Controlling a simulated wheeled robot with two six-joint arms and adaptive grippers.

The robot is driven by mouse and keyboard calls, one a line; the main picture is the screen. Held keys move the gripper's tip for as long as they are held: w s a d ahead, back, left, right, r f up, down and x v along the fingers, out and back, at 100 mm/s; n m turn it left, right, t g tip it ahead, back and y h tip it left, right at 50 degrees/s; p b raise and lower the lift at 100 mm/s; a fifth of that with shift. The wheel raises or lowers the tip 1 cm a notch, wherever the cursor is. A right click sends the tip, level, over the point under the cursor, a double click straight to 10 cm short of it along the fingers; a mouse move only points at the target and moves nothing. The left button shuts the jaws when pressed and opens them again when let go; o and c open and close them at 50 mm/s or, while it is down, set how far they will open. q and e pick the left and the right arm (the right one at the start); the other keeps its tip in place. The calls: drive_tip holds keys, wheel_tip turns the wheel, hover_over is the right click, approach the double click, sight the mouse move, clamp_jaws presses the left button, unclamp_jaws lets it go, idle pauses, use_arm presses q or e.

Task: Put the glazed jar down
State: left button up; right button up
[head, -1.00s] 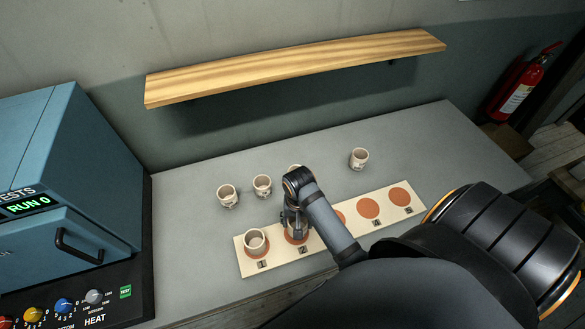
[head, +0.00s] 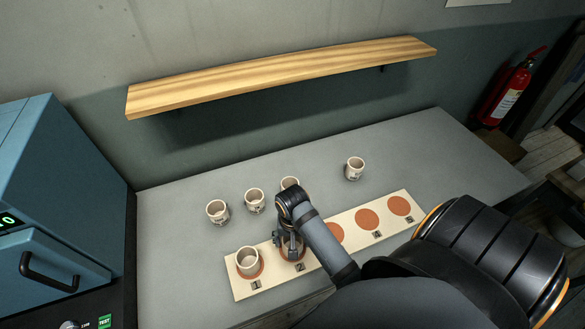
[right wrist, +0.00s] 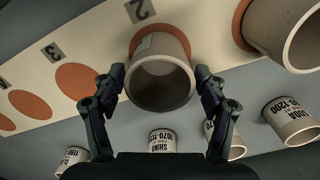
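The jar at my right gripper, cream with a grey-brown inside (right wrist: 160,83), stands upright on the terracotta circle marked 2 on the pale board (head: 318,252). My right gripper (right wrist: 160,72) comes down over it with one finger on each side. Narrow gaps seem to show between the fingers and the jar wall, so the gripper looks open around it. In the head view my right gripper (head: 290,247) hides most of this jar. Another jar (head: 248,262) stands on circle 1. My left gripper is not in view.
Several labelled jars stand behind the board, including one at the left (head: 218,212) and one at the right (head: 354,169). Circles right of my arm (head: 367,219) are bare. A wooden shelf (head: 280,78) hangs above; a blue kiln (head: 62,195) stands left.

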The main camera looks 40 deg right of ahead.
drive_tip(key=shift+o, duration=0.2)
drive_tip(key=shift+r, duration=0.2)
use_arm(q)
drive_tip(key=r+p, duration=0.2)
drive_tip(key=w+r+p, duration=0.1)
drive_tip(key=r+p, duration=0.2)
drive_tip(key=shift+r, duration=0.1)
use_arm(e)
wheel_tip(320, 180, up, 12)
